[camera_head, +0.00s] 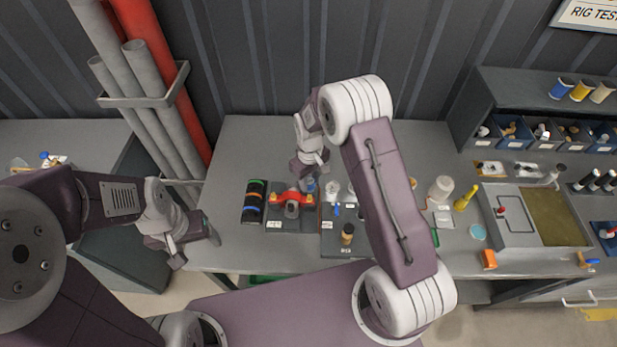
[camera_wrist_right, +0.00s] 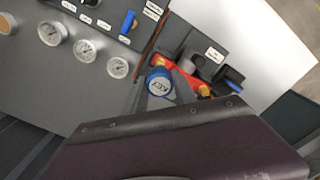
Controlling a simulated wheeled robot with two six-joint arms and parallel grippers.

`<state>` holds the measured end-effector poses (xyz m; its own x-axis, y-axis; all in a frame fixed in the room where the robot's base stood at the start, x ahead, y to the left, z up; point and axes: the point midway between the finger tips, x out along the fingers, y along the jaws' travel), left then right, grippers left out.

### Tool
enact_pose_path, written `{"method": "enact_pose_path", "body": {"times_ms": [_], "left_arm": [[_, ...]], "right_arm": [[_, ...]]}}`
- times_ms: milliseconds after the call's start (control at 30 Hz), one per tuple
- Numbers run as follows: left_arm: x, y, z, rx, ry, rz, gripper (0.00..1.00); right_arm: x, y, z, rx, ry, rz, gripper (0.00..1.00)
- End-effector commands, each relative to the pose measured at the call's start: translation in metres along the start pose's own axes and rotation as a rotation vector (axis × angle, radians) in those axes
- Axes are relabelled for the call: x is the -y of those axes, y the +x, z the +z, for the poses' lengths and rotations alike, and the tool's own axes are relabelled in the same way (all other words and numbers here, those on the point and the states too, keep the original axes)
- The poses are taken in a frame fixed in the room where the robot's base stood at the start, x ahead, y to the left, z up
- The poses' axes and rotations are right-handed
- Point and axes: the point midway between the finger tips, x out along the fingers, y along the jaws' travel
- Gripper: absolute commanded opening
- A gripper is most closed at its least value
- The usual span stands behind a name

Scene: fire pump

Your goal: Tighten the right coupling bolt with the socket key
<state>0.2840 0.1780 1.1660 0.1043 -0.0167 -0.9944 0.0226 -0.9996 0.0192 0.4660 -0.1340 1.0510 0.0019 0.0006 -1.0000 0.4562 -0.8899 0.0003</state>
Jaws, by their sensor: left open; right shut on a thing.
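The red coupling (camera_head: 291,197) sits on a dark base on the bench; it also shows in the right wrist view (camera_wrist_right: 184,78) with a brass bolt at each end. The right coupling bolt (camera_wrist_right: 158,61) is the one nearer the gauges. My right gripper (camera_head: 309,178) is shut on the socket key, whose round blue top marked KEY (camera_wrist_right: 160,84) shows close beside that bolt. The key's lower end is hidden, so I cannot tell whether it touches the bolt. My left gripper (camera_head: 196,249) is open and empty, off the bench's front left corner.
A dark rack with coloured bands (camera_head: 254,202) stands left of the coupling. A yellow bottle (camera_head: 466,197) and a grey tray (camera_head: 515,235) are further right. The bench's back left is clear.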

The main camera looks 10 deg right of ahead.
Motion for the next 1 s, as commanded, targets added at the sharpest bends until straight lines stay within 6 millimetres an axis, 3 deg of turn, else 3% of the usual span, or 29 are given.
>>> {"method": "enact_pose_path", "body": {"times_ms": [500,1000], "left_arm": [[0.001,0.025,0.002,0.000,0.000,0.000,0.72],[0.001,0.024,0.002,0.000,0.000,0.000,0.72]], "right_arm": [[0.000,0.030,0.000,0.000,0.000,0.000,0.00],[-0.001,0.031,-0.001,0.000,0.000,0.000,0.00]]}}
